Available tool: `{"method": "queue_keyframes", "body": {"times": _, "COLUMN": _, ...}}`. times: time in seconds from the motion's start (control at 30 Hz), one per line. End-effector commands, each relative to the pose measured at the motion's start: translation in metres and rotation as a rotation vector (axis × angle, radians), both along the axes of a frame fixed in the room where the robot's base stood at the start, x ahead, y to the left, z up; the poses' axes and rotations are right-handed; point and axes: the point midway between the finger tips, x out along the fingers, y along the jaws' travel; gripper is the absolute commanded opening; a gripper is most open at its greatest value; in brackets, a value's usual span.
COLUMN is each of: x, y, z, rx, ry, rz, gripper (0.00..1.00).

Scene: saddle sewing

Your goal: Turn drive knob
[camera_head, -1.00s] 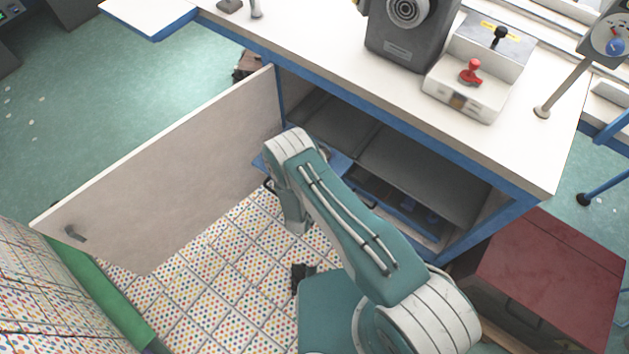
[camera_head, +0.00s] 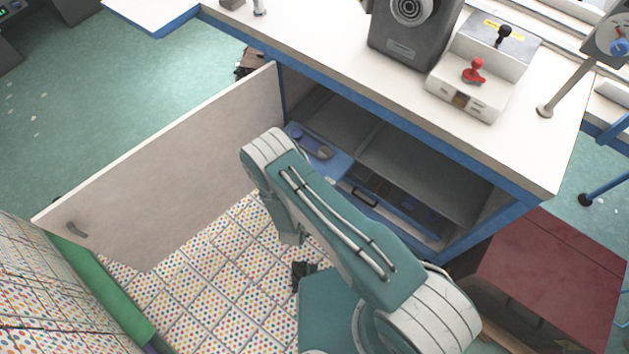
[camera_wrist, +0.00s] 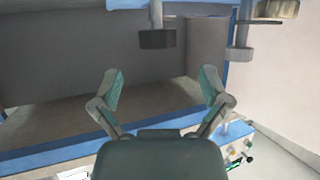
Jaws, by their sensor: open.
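I cannot tell for sure which part is the drive knob. A blue knob (camera_head: 619,46) sits on a grey panel at the top right of the head view. A red knob (camera_head: 474,70) and a black knob (camera_head: 504,35) stand on a white control box. In the wrist view my gripper (camera_wrist: 160,82) is open, with its two fingers spread apart and nothing between them. It faces the open cabinet interior (camera_wrist: 80,60). My gripper is hidden behind my arm in the head view.
The cabinet door (camera_head: 170,165) stands wide open on the left. A blue unit with a grey-ended part (camera_head: 323,151) lies inside the cabinet (camera_head: 425,175). The worktop (camera_head: 330,45) holds a grey machine (camera_head: 412,35). A red cabinet (camera_head: 560,270) stands at the right.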

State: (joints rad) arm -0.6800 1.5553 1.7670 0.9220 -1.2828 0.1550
Motion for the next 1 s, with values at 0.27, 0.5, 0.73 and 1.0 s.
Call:
{"method": "queue_keyframes", "body": {"times": 0.27, "x": -0.044, "y": 0.015, "z": 0.019, "rx": 0.000, "ry": 0.000, "rz": 0.003, "gripper": 0.96}}
{"method": "queue_keyframes", "body": {"times": 0.5, "x": -0.054, "y": 0.017, "z": 0.023, "rx": 0.001, "ry": 0.000, "rz": 0.000, "gripper": 0.96}}
{"method": "queue_keyframes", "body": {"times": 0.73, "x": -0.053, "y": 0.017, "z": 0.023, "rx": 0.001, "ry": 0.000, "rz": 0.000, "gripper": 0.96}}
{"method": "queue_keyframes", "body": {"times": 1.0, "x": -0.050, "y": 0.019, "z": 0.026, "rx": 0.012, "ry": 0.004, "rz": -0.002, "gripper": 0.96}}
